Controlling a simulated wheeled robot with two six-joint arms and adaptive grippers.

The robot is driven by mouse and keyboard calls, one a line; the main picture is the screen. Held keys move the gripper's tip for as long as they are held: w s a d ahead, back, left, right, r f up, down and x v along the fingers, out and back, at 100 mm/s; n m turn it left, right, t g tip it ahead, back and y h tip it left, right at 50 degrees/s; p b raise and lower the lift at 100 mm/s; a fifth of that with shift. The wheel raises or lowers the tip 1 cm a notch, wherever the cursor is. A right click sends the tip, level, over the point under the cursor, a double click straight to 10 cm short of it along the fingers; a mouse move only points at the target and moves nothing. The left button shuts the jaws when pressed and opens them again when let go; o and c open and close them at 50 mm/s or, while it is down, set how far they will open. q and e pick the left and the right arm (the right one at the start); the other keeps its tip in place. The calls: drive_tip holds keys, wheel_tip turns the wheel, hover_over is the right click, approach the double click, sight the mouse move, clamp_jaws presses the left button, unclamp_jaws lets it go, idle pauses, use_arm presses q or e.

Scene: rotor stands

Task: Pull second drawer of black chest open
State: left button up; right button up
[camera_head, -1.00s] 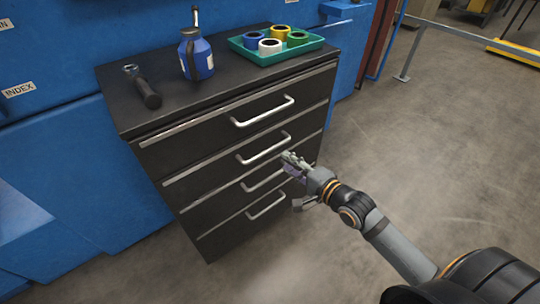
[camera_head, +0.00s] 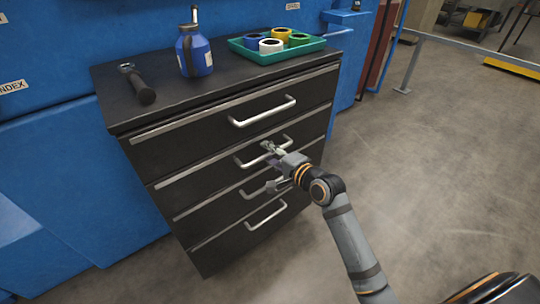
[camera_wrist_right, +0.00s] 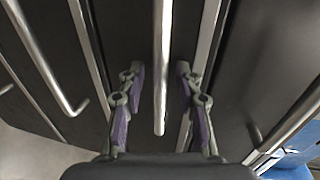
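The black chest (camera_head: 165,160) stands against the blue wall with its stacked drawers shut. The second drawer's silver handle (camera_head: 247,161) is partly hidden behind my right gripper (camera_head: 270,166). In the right wrist view this handle (camera_wrist_right: 161,65) runs upright between the two open fingers of the gripper (camera_wrist_right: 158,85). There is a gap on each side, and neither finger visibly touches it. I cannot tell exactly how far the fingertips reach past the bar. My left gripper is not in view.
On the chest top are a dark-handled tool (camera_head: 140,88), a blue bottle (camera_head: 194,55) and a green tray (camera_head: 262,57) holding several coloured rings. The top drawer's handle (camera_head: 262,113) and lower handles (camera_head: 266,216) stick out nearby. The floor (camera_head: 430,150) to the right is clear.

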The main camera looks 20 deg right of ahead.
clamp_jaws()
